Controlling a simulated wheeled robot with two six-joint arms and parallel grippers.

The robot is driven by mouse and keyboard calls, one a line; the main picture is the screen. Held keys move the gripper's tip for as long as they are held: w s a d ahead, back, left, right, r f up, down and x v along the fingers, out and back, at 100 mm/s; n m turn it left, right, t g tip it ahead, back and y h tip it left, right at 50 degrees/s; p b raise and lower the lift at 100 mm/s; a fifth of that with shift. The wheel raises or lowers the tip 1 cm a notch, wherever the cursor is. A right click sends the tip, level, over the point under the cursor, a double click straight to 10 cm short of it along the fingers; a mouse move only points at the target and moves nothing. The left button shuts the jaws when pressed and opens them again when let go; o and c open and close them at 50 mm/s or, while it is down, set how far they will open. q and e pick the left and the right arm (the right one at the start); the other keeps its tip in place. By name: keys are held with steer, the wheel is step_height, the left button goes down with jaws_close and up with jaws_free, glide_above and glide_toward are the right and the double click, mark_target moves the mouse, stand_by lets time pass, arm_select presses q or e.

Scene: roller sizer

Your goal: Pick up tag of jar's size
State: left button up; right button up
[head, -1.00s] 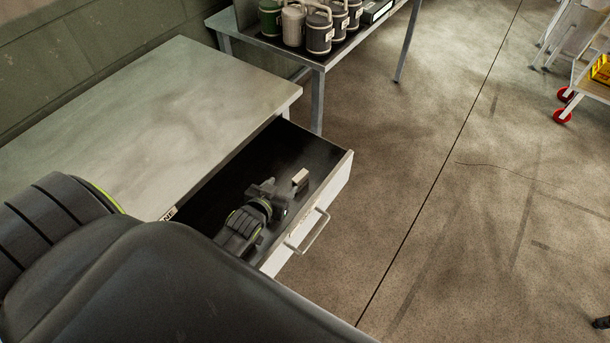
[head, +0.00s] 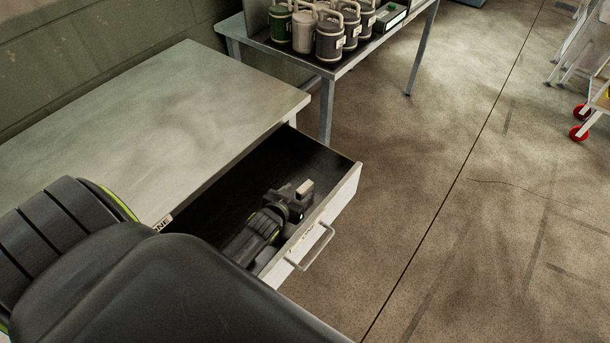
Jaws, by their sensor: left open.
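A small pale beige tag (head: 304,187) is in the open drawer (head: 339,196), near the drawer's front wall. My left gripper (head: 299,193) reaches down into the drawer and is at the tag. Its jaws are open, and the dark fingers partly hide the tag's lower part. I cannot tell whether they touch it. Several lidded jars with handles stand on the far table, among them a dark green one (head: 281,24), a white one (head: 303,31) and a dark grey one (head: 329,40). My right gripper is not in view.
The drawer sits under a grey worktable (head: 190,110) with a bare top. Its front has a metal handle (head: 316,250). A cart with red wheels (head: 580,132) is at the right. The floor between is clear.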

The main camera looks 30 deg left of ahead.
mark_target(303, 187)
arm_select(q)
steer(key=shift+x, duration=1.55)
steer(key=shift+c, duration=0.4)
jaws_close()
